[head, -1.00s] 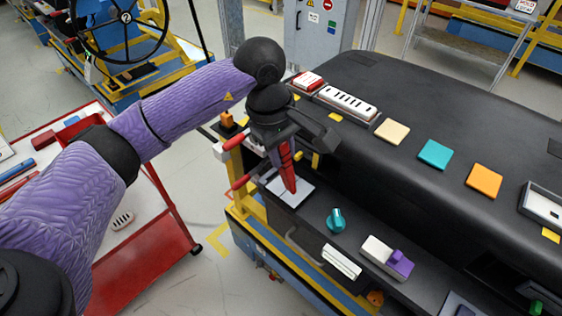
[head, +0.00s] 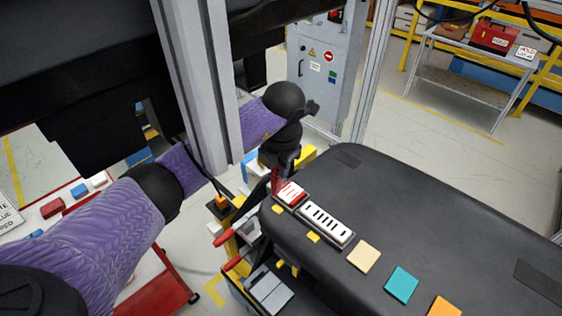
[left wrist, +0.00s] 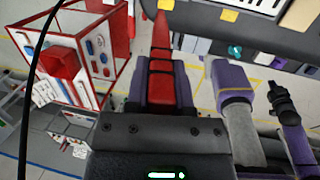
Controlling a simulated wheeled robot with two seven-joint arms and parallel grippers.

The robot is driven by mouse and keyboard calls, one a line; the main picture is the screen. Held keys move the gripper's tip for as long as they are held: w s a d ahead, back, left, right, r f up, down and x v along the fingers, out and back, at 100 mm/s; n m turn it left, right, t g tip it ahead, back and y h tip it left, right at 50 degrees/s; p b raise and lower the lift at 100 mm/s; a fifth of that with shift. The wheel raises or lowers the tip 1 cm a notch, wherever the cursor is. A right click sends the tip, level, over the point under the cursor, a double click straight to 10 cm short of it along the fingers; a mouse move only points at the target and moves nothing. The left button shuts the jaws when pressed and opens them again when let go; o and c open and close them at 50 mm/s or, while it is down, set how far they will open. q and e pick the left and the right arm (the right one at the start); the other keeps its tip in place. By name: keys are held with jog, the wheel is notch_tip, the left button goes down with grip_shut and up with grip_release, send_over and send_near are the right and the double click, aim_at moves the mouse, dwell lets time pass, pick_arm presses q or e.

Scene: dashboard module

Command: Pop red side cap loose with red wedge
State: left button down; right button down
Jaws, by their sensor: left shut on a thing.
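My left gripper (left wrist: 162,88) is shut on the red wedge (left wrist: 161,55), whose narrow tip points away from the fingers toward the dashboard edge in the left wrist view. In the head view the left gripper (head: 277,160) is at the dashboard's far left end, and the red wedge (head: 276,180) shows beside the corner. A small red-and-white cap (head: 291,194) sits on that corner, close to the wedge. I cannot tell whether they touch. The dark end of my right arm (left wrist: 283,100) shows at the right in the left wrist view, too small to read.
The black dashboard (head: 400,205) carries a white slotted panel (head: 326,222) and beige (head: 363,256), teal (head: 402,284) and orange tiles. A grey column (head: 196,80) crosses the view before my left arm. A red cart (head: 165,290) stands at the left.

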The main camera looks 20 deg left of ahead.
aim_at(279, 183)
pick_arm(q)
jog(key=shift+w, duration=0.3)
jog(key=shift+f, duration=0.25)
notch_tip(279, 183, down, 6)
jog(key=b, duration=0.4)
jog(key=shift+r+b, duration=0.2)
jog(key=shift+b, duration=0.2)
jog(key=shift+s+r, duration=0.1)
jog(key=shift+s, duration=0.1)
